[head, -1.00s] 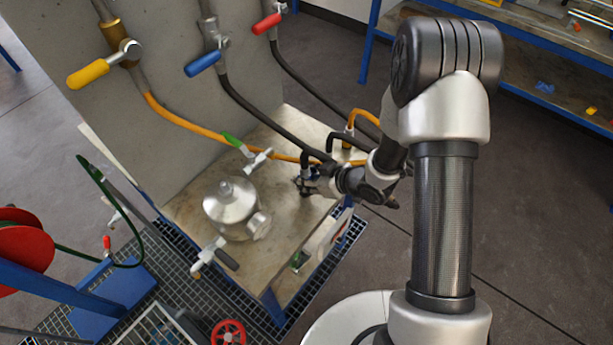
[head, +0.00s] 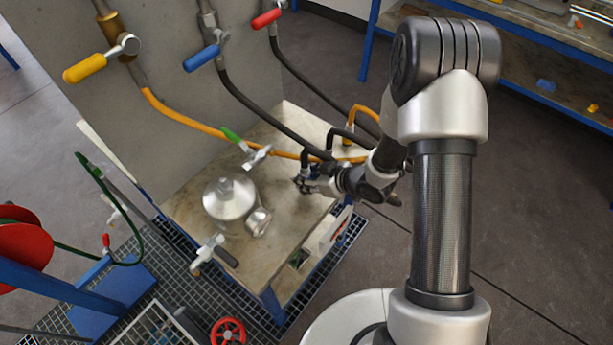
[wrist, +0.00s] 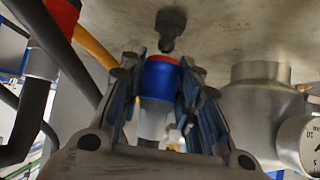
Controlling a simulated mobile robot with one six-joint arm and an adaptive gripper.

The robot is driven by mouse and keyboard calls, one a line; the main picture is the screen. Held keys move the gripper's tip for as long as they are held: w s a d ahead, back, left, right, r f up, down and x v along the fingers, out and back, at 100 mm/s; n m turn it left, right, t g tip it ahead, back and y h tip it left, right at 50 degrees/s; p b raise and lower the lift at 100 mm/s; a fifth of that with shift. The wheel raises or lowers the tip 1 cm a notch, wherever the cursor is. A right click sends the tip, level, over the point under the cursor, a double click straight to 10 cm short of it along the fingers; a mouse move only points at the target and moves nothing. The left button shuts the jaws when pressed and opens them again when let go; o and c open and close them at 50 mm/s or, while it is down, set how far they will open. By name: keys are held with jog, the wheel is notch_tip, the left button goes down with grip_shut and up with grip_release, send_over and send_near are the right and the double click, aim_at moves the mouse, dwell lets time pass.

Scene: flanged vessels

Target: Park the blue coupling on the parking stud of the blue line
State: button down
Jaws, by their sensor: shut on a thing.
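The blue coupling (wrist: 160,78) with a red band at its end is between the fingers of my gripper (wrist: 158,95), which is shut on it. A dark knobbed stud (wrist: 168,32) stands out from the pale plate just beyond the coupling's end in the wrist view. A small gap seems to separate them. In the head view my gripper (head: 306,184) is low over the right part of the bench top; the coupling is mostly hidden there. The blue-handled valve (head: 202,57) on the wall feeds a black hose (head: 262,112) running toward my gripper.
A metal vessel (head: 230,198) stands left of my gripper; a gauge (wrist: 312,142) shows at the right in the wrist view. An orange hose (head: 190,122) crosses behind my gripper.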

jog(key=shift+f, duration=0.2)
jog(key=shift+f+b, duration=1.5)
jog(key=shift+f, duration=0.15)
jog(key=c, duration=1.1)
grip_release()
jog(key=v, duration=1.2)
